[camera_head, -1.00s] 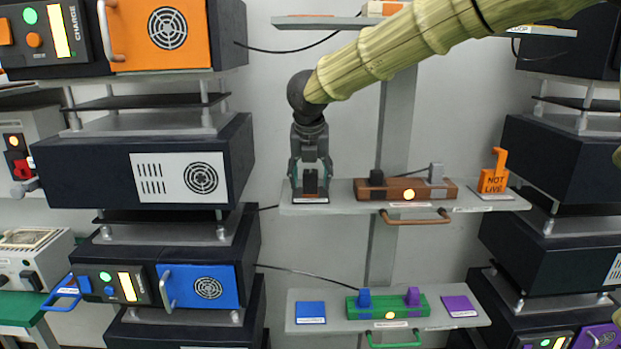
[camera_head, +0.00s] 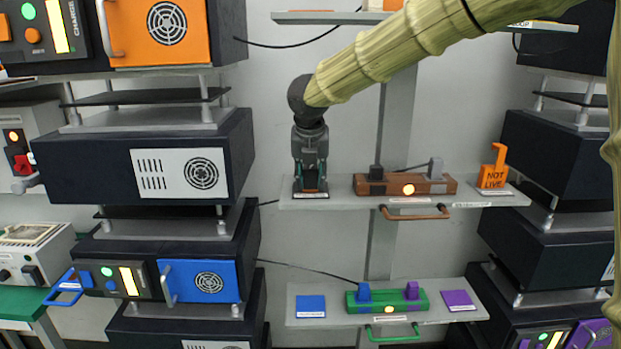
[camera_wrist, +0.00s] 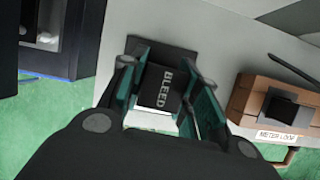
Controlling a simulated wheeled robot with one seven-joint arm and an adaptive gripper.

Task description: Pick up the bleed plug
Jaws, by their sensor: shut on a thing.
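The bleed plug (camera_wrist: 160,88) is a dark block with "BLEED" lettered on it in white, seen in the wrist view between my fingers. My gripper (camera_wrist: 165,95) is shut on it, with a teal-lined finger against each side. In the head view my gripper (camera_head: 310,190) points straight down at the left end of the middle shelf (camera_head: 340,203). There the plug is mostly hidden by the fingers. It is at or just above the shelf; I cannot tell whether it touches.
A brown block labelled "METER LOOP" (camera_wrist: 246,103) with dark and grey pegs stands right of my gripper; it also shows in the head view (camera_head: 435,186). An orange "NOT LIVE" tag (camera_head: 493,176) stands at the shelf's right end. Dark cabinets (camera_head: 95,165) are on the left.

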